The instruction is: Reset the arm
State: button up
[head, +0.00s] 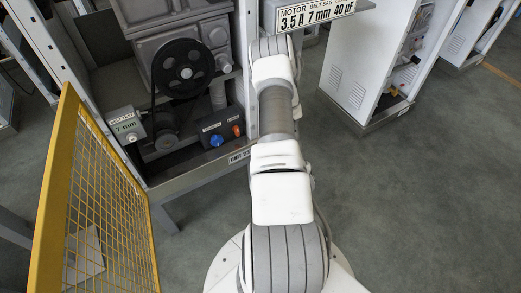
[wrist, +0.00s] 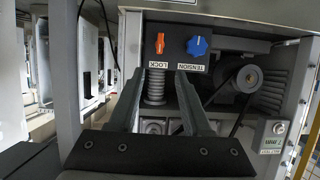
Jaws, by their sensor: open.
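In the head view the blue knob (head: 216,141) and the orange knob (head: 236,130) sit low on the frame.
A black pulley (head: 183,69) and a belt gauge reading 7 mm (head: 125,126) are left of my arm. A yellow mesh guard (head: 38,262) stands at the left. A white cabinet (head: 358,62) stands at the right. The floor (head: 420,200) at lower right is clear.

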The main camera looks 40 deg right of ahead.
dwell(0.4)
jog(key=w+r+n+g, duration=0.1)
jog(key=w+r+g, duration=0.1)
jog(key=w+r, duration=0.8)
jog(key=w+a+r+g, duration=0.15)
jog(key=a+r, duration=0.35)
jog(key=r, duration=0.7)
jog(key=s+a+r+g+y, duration=0.1)
jog(key=s+a+r, duration=0.5)
jog(key=a+r, duration=0.2)
jog(key=s+a+r+g+y, duration=0.1)
jog(key=s+a+r+g, duration=0.1)
jog(key=s+a+r, duration=0.55)
jog(key=s+a+r+n, duration=0.2)
jog(key=s+a, duration=0.5)
jog(key=s, duration=0.1)
notch_tip(320, 180, up, 19)
jog(key=g+y+p, duration=0.1)
jog(key=p, duration=1.7)
jog(key=shift+s+a+f, duration=0.2)
jog(key=shift+s, duration=0.15)
